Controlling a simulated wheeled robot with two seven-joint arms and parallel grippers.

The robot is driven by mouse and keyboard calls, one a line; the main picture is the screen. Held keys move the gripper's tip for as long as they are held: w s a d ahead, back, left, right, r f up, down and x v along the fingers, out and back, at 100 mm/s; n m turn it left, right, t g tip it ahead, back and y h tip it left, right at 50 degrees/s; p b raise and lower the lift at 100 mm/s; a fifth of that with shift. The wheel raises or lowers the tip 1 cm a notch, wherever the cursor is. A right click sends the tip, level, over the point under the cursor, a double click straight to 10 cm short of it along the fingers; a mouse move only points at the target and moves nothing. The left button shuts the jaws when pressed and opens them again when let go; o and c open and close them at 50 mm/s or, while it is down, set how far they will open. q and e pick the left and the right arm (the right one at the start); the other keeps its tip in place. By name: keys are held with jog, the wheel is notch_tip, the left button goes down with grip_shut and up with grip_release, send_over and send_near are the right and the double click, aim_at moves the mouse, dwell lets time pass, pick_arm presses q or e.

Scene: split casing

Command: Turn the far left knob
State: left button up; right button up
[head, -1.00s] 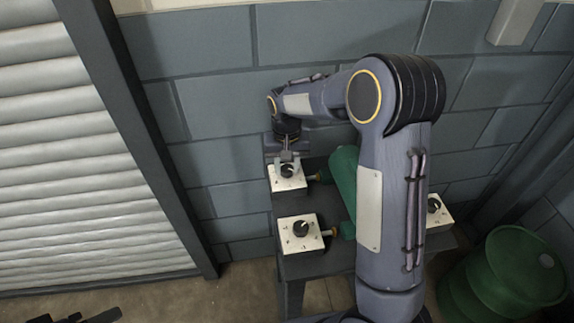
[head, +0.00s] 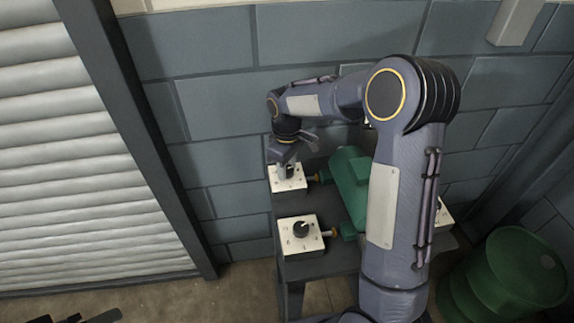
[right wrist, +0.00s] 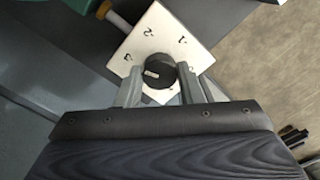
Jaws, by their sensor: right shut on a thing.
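The far left knob is a round black dial on a white square plate (head: 298,184) at the back left of the stand. In the head view my right gripper (head: 288,168) is over this knob and mostly hides it. In the right wrist view the knob (right wrist: 158,72) is between the two grey fingers, which are shut on it. A pale pointer mark shows on it, and the plate around it carries printed numbers. Dark parts at the bottom left edge of the head view (head: 85,318) look like my left gripper; its jaws cannot be made out.
A near left knob (head: 301,230) sits on its own white plate. A green cylinder body (head: 351,180) lies between the plates. Another white plate (head: 443,214) is partly behind my right arm. A green barrel (head: 510,268) stands at right. A block wall is behind.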

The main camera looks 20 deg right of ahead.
jog(key=shift+n, duration=1)
jog(key=o, duration=1)
jog(key=shift+r, duration=0.1)
notch_tip(320, 180, up, 8)
jog(key=shift+f, duration=0.15)
